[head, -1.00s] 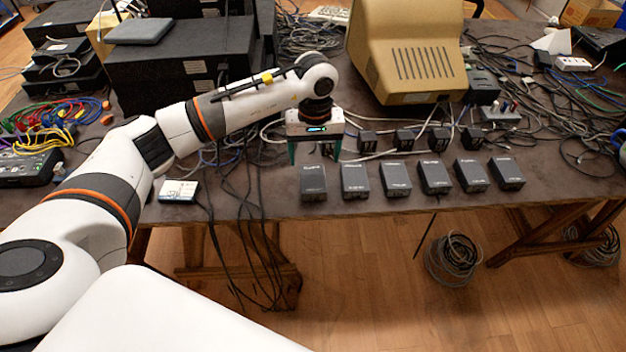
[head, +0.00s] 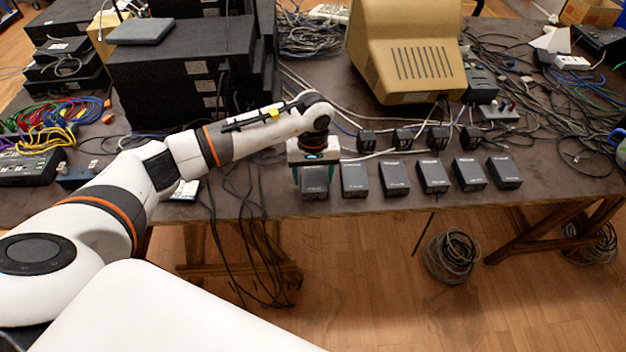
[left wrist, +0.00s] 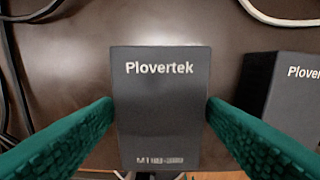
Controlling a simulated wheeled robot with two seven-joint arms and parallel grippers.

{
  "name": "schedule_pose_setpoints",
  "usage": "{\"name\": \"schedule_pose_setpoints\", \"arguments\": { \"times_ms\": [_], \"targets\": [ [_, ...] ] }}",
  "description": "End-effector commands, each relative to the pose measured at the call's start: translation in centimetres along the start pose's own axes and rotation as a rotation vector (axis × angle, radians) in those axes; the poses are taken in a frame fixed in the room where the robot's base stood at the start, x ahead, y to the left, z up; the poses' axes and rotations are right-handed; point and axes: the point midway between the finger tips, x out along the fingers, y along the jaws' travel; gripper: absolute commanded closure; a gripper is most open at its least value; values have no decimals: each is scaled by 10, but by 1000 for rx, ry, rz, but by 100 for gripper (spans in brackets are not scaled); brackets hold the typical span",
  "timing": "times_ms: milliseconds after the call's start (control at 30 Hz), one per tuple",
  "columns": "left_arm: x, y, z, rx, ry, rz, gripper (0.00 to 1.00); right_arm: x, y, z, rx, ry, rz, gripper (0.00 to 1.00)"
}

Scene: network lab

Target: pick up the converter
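A row of several dark grey converter-like boxes lies along the table's front edge. The leftmost box (head: 314,184) is between the fingers of my left gripper (head: 315,181). In the left wrist view this box (left wrist: 160,110) reads "Plovertek", with a partly blurred model line below. The green fingers of the left gripper (left wrist: 160,118) lie against its left and right sides, with no clear gap. The box still appears to rest on the table. My right gripper is not in view.
A neighbouring box (head: 355,180) stands close on the right; it also shows in the left wrist view (left wrist: 288,95). Small black adapters (head: 403,139) and loose cables lie behind the row. A beige monitor (head: 408,50) and black equipment (head: 180,75) stand farther back.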

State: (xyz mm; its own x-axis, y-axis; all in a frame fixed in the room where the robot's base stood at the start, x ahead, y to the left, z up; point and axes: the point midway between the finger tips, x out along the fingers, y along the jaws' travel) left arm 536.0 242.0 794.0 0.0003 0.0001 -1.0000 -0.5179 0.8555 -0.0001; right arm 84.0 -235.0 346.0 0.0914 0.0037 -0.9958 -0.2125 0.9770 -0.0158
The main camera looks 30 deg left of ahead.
Motion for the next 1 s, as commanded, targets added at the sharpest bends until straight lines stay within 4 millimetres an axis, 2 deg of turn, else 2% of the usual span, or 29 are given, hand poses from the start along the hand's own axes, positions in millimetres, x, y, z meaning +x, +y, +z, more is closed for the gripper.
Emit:
{"name": "schedule_pose_setpoints", "arguments": {
  "times_ms": [33,233,467,567,1000],
  "targets": [
    [0,0,0,0,0,0,43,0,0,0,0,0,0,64],
    [0,0,0,0,0,0,76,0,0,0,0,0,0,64],
    [-2,0,0,0,-1,-1,76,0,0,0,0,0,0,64],
    [-10,-1,1,0,-3,-3,76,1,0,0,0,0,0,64],
    [-89,-1,1,-1,-4,-3,76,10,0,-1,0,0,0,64]
  ]
}}
